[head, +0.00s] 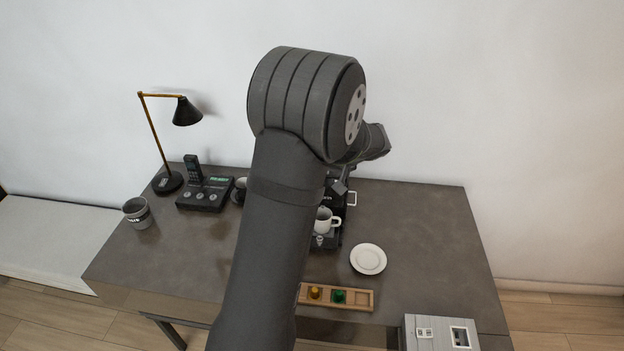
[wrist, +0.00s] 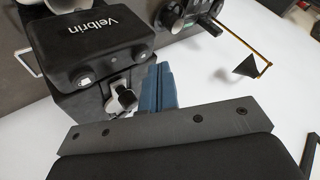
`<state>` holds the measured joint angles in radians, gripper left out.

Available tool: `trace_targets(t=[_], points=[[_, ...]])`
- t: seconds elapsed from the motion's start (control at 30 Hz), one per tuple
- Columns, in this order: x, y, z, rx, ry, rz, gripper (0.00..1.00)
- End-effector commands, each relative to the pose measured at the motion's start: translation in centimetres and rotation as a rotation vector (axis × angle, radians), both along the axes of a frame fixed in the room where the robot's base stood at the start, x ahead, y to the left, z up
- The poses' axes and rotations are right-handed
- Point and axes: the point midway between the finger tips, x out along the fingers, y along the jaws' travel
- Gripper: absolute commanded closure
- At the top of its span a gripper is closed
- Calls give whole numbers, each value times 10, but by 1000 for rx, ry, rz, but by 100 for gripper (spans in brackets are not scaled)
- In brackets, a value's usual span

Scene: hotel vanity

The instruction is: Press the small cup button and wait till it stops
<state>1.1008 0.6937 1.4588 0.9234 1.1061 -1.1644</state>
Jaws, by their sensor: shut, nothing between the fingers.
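The black coffee machine (head: 335,204) stands on the desk, largely hidden behind my arm in the head view. The wrist view shows its black top part (wrist: 105,48), tilted in the picture, with the word "Velbrin" and two round knobs or buttons, one at the left (wrist: 84,81) and one at the right (wrist: 140,52). I cannot tell which one is for the small cup. A white cup (head: 324,222) stands at the machine's front. My gripper (wrist: 160,72) is shut and empty, its blue-grey fingers close by the right-hand button; contact cannot be made out.
A white saucer (head: 368,259) and a wooden tray (head: 362,300) with coloured capsules lie in front. A grey box (head: 440,333) is at front right. The desk's right side is clear.

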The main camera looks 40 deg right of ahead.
Motion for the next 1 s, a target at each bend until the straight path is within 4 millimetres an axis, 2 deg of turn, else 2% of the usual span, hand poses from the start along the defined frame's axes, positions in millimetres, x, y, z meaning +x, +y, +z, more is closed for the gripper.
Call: trace_targets(t=[1.0], points=[[0, 0, -8, 0, 0, 0, 100]])
